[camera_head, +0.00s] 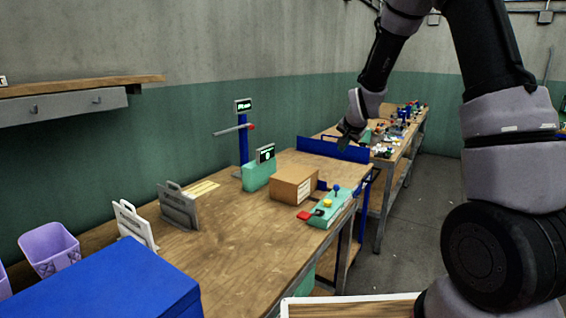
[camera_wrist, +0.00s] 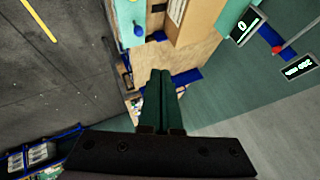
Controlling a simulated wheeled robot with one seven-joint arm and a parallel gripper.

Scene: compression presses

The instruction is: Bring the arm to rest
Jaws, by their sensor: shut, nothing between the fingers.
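My gripper (camera_head: 347,130) hangs at the end of my raised arm, above the far end of the wooden workbench (camera_head: 235,230) in the head view. In the wrist view, the two fingers of my gripper (camera_wrist: 160,75) lie side by side, shut and empty. They touch nothing that I can see. My arm folds down from the top of the head view, on the right side.
A cardboard box (camera_head: 293,185) and a green control box (camera_head: 328,208) with a red button and joysticks stand on the bench. A press with a blue post (camera_head: 243,150) is behind them. Bare floor (camera_head: 410,240) lies right.

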